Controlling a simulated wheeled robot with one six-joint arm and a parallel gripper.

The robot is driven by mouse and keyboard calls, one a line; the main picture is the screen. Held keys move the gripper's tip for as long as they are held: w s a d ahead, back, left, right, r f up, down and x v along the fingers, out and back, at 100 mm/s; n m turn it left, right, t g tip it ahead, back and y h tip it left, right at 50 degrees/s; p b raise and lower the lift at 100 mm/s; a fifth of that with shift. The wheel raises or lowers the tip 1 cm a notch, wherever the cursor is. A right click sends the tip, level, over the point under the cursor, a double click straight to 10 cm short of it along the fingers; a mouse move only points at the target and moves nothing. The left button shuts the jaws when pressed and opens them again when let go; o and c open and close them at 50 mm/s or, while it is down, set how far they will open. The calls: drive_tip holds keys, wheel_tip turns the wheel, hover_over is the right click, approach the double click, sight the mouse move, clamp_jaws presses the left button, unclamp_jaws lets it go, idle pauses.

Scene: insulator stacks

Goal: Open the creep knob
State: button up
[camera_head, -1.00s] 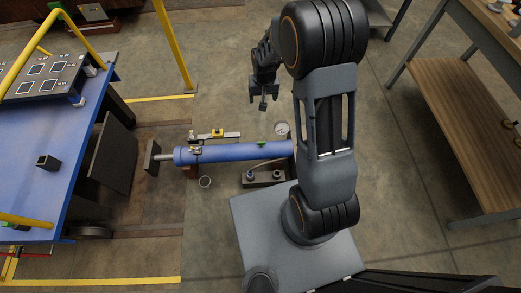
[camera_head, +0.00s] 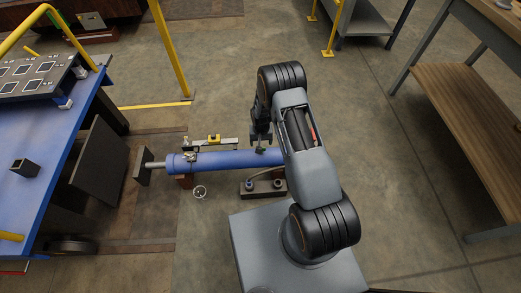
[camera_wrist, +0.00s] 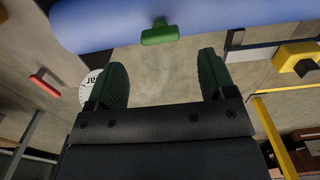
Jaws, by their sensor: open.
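A small green T-shaped knob (camera_wrist: 160,33) sits on the side of a blue cylinder (camera_wrist: 210,20); I take it for the creep knob, though no label shows. In the head view the blue cylinder (camera_head: 225,160) lies level, its right end hidden behind my arm. My gripper (camera_wrist: 163,78) is open and empty. Its two dark green fingertips point at the cylinder, and the knob lies just beyond them, roughly midway between, apart from both. In the head view my gripper (camera_head: 261,141) is at the cylinder's upper side, close by the knob.
A round gauge (camera_wrist: 92,84) and a red handle (camera_wrist: 45,84) are left of my fingers. A bar with a yellow block (camera_head: 213,139) runs along the cylinder. A blue table (camera_head: 40,190) stands left, a wooden-shelf bench (camera_head: 455,130) right. Floor above the arm is open.

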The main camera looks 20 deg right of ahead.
drive_tip(key=shift+f+b, duration=0.75)
drive_tip(key=shift+f, duration=2.2)
drive_tip(key=c, duration=0.9)
drive_tip(key=shift+c, duration=0.2)
